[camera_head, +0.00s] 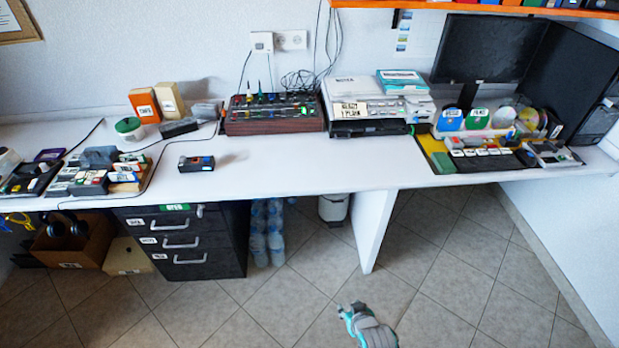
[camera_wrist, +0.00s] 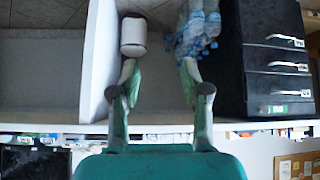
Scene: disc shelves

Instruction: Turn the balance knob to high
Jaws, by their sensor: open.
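A balance knob cannot be singled out at this size. A dark red-brown device (camera_head: 270,115) with several small coloured knobs or plugs on top stands at the back middle of the white desk, and it may carry the knob. My gripper (camera_head: 346,309) is low in front of the desk, over the tiled floor, well apart from the device. In the wrist view its two fingers (camera_wrist: 158,75) are spread with nothing between them. The device cannot be made out in the wrist view.
The white desk (camera_head: 290,168) has clear room along its front middle. A small black box (camera_head: 196,164) lies left of centre. A printer (camera_head: 362,100) stands right of the device. Below are black drawers (camera_head: 185,243), water bottles (camera_head: 267,230) and a white support panel (camera_head: 371,228).

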